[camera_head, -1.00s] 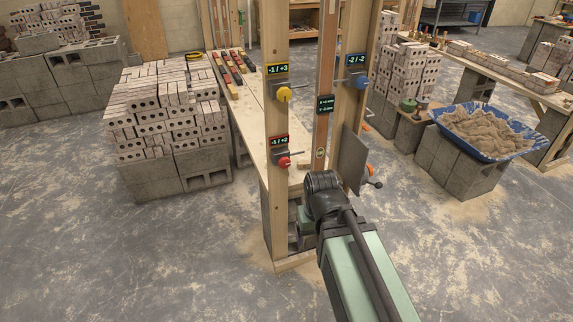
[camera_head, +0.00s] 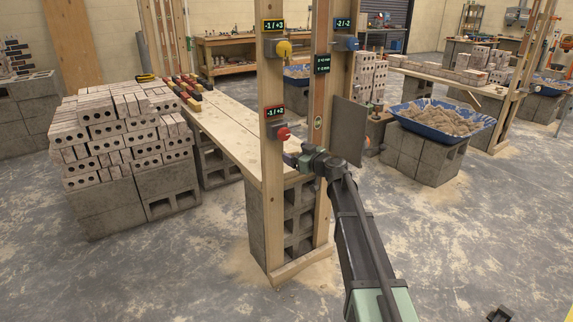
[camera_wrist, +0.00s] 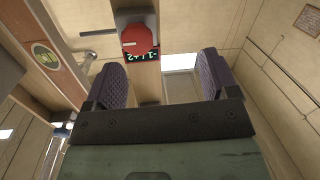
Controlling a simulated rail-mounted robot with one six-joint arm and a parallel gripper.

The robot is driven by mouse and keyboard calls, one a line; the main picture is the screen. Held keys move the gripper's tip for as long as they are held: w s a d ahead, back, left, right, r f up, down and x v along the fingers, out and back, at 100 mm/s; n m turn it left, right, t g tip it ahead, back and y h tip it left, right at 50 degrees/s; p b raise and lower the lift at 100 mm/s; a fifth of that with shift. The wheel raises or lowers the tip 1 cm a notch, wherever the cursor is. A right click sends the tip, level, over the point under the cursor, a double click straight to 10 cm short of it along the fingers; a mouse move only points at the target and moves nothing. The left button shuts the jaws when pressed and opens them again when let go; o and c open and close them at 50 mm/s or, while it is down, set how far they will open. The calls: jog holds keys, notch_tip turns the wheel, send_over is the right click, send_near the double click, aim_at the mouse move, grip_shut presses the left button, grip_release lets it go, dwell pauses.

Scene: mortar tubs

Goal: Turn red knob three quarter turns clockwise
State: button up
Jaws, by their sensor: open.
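In the wrist view the red knob (camera_wrist: 135,36) is above and slightly left of the middle, beyond my fingertips. My gripper (camera_wrist: 163,76) is open, its two dark ribbed fingers wide apart with nothing between them. In the head view my gripper (camera_head: 292,160) is just below and right of the knob, apart from it as far as I can tell.
A yellow knob (camera_head: 283,48) is higher on the same post, and a blue knob (camera_head: 351,44) is on the rear post. A grey plate (camera_head: 348,131) stands right of my gripper. Stacked bricks (camera_head: 110,135) are left; a blue mortar tub (camera_head: 484,130) is right.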

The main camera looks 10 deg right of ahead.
aim_at(286, 136)
jog(key=w, duration=0.3)
jog(key=w+a+r+n+t+h, duration=0.1)
jog(key=w, duration=0.3)
jog(key=w+a+n, duration=0.1)
jog(key=w, duration=0.3)
jog(key=shift+w+r+t+h, duration=0.1)
jog(key=shift+r+t+h, duration=0.2)
jog(key=shift+r+t, duration=0.1)
jog(key=c, duration=0.9)
